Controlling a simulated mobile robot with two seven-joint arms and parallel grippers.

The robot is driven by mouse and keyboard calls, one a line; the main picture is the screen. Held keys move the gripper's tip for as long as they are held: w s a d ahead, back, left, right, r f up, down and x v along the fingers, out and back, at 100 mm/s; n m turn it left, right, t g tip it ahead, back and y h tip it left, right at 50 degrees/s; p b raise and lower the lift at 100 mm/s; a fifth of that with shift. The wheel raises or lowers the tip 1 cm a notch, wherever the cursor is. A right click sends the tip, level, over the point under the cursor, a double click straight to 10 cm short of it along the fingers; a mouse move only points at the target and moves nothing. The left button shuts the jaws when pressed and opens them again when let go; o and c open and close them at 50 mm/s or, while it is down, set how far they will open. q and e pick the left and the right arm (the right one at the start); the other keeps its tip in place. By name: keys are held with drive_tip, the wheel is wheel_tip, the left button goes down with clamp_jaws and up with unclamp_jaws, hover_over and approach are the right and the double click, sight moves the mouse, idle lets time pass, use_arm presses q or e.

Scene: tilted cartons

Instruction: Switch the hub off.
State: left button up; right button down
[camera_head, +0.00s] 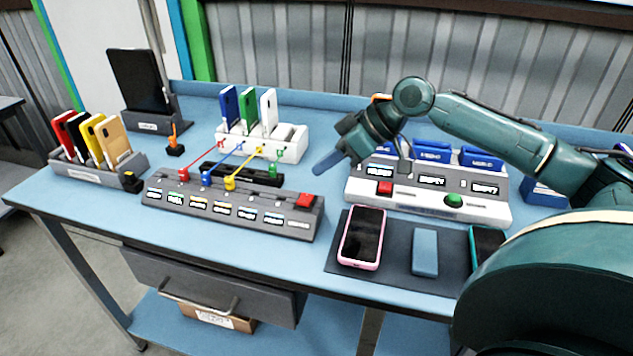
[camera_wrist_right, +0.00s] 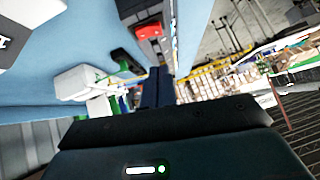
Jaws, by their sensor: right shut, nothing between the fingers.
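The grey hub (camera_head: 230,212) lies along the front of the blue table, with a row of labelled sockets and a red switch (camera_head: 305,200) at its right end. Red, blue and yellow plugs with cables stand behind its label row. My right gripper (camera_head: 322,167) is shut and empty, above and behind the switch, apart from it. In the right wrist view, the shut fingers (camera_wrist_right: 160,88) point toward the hub's end, where the red switch (camera_wrist_right: 148,31) shows. I cannot tell the switch's position. My left gripper is not in view.
A grey-and-white box (camera_head: 425,203) with red and green buttons stands right of the hub. Phones lie on a dark mat (camera_head: 340,282) in front of it. A white phone rack (camera_head: 290,140) stands behind the hub; another rack (camera_head: 75,172) stands left.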

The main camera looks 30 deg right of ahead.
sight(301, 199)
drive_tip(key=f, duration=0.1)
drive_tip(key=a+f, duration=0.1)
drive_tip(key=f, duration=0.2)
drive_tip(key=shift+w+a, duration=0.3)
drive_tip(key=shift+w, duration=0.1)
drive_tip(key=shift+s+a+f, duration=0.1)
drive_tip(key=shift+f, duration=0.55)
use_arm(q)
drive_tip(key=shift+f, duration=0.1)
use_arm(e)
drive_tip(key=shift+f, duration=0.15)
